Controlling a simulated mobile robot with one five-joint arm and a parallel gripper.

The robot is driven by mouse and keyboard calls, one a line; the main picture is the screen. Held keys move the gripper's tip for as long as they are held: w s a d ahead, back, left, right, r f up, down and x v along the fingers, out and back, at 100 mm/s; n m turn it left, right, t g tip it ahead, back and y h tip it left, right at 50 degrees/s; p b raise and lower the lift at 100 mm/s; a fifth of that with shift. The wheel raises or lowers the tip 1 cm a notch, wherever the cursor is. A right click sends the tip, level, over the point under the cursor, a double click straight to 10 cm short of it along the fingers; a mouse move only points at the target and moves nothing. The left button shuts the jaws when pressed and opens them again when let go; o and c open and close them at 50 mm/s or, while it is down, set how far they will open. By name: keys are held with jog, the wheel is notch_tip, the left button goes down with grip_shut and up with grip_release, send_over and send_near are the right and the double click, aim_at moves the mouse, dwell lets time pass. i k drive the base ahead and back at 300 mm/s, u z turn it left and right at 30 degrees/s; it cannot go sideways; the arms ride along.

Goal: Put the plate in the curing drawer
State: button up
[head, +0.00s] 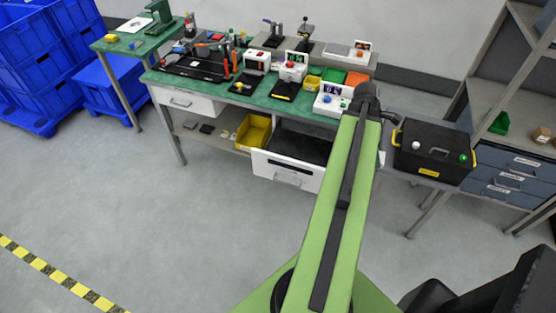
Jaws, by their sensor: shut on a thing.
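My green arm reaches away over the front of the green-topped bench (225,92). Its dark far end is near the bench's right end. My gripper's fingers are hidden behind the arm, and I cannot make out the plate. Under the bench, a drawer with a white front (287,171) is pulled out. Its dark inside is partly visible and looks empty there; my arm covers its right part. No readable label shows which drawer is the curing drawer.
Tools and small devices crowd the bench top. A yellow bin (254,132) is on the lower shelf, left of the open drawer. A black box with yellow handles (432,158) stands right of my arm. Blue-grey drawers (508,170) are farther right. The floor at left front is clear.

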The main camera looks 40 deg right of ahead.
aim_at(301, 156)
jog(key=u, duration=0.2)
jog(key=i, duration=1)
